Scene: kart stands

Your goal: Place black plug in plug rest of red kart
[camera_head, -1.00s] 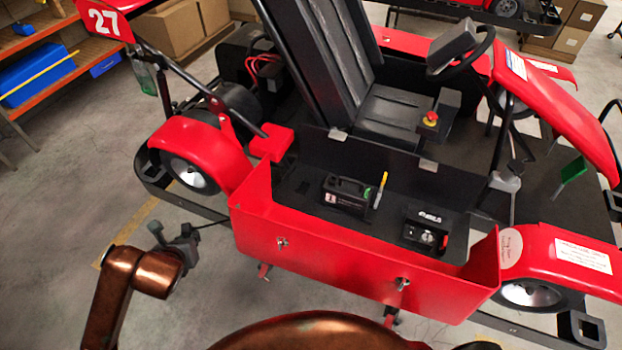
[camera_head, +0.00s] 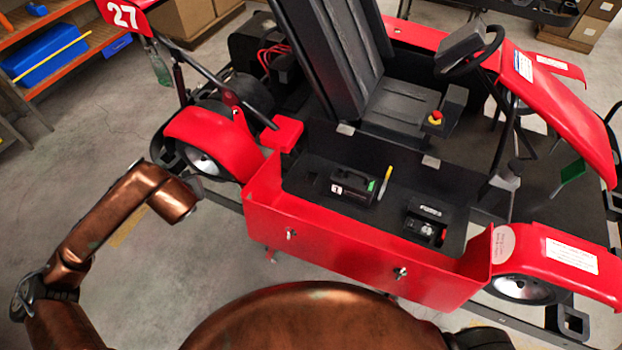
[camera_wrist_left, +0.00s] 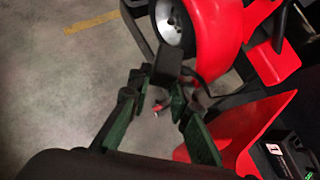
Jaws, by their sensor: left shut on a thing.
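The red kart (camera_head: 370,250) stands across the head view, with a red front tray and a wheel under a red fender (camera_head: 212,140) at its left. My left gripper (camera_wrist_left: 157,88) shows in the left wrist view, with its green-sided fingers around a dark block at their tips. This block looks like the black plug (camera_wrist_left: 166,62), and a dark cable runs from it to the right. The plug is near the kart's wheel in that view. In the head view my copper wrist hides most of the gripper. I cannot make out the plug rest. My right gripper is not in view.
A black case (camera_head: 352,186), a yellow marker (camera_head: 385,180) and a small black device (camera_head: 426,228) lie on the kart's tray. A shelf with a blue bin (camera_head: 45,62) stands at the far left. The floor left of the kart is open.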

